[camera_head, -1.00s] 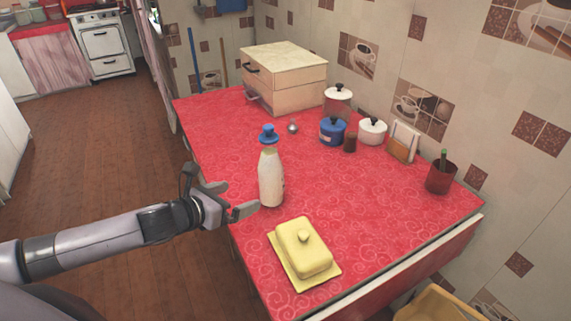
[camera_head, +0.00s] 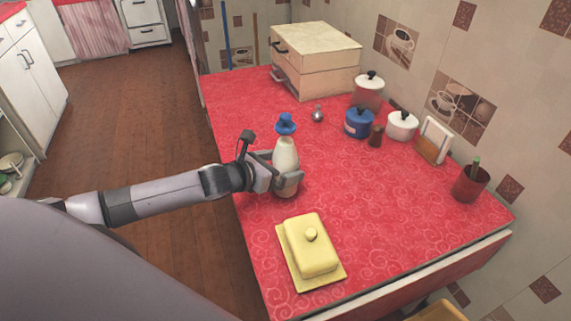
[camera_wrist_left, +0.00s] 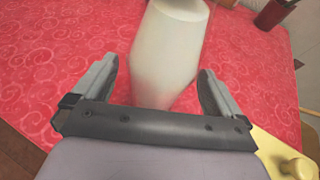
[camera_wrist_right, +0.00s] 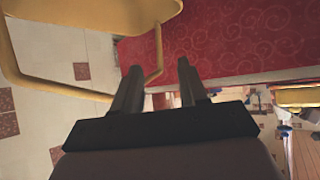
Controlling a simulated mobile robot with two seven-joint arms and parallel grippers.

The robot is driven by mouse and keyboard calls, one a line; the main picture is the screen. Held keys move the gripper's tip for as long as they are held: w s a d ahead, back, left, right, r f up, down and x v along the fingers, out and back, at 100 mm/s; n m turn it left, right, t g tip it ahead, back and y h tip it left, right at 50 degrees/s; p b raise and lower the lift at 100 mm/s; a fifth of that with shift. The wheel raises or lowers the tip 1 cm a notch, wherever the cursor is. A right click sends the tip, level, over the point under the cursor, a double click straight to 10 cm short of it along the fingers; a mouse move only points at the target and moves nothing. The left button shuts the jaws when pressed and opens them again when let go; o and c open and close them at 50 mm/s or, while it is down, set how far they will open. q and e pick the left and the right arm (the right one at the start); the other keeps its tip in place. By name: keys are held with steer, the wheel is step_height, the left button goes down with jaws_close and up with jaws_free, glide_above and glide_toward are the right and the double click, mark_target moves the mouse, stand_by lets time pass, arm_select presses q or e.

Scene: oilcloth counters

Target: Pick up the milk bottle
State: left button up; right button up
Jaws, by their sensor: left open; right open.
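The milk bottle (camera_head: 286,153) is white with a blue cap (camera_head: 286,124) and stands upright on the red counter near its left edge. My left gripper (camera_head: 289,174) is open, with its fingers on either side of the bottle's lower body. In the left wrist view the bottle (camera_wrist_left: 172,50) stands between the open fingers (camera_wrist_left: 157,82), with a gap visible on both sides. My right gripper (camera_wrist_right: 157,82) is open and empty, seen only in its own wrist view, below the counter's edge and near a yellow chair.
A yellow butter dish (camera_head: 311,253) sits in front of the bottle. The yellow chair (camera_wrist_right: 90,22) is close to my right gripper.

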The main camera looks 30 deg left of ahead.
arm_select(q)
steer(key=shift+x, duration=1.05)
steer(key=shift+c, duration=0.3)
steer(key=c, duration=1.5)
steer(key=shift+w+r, duration=0.15)
steer(key=shift+r, duration=0.05)
steer(key=shift+c, duration=0.7)
steer(key=shift+r, duration=0.1)
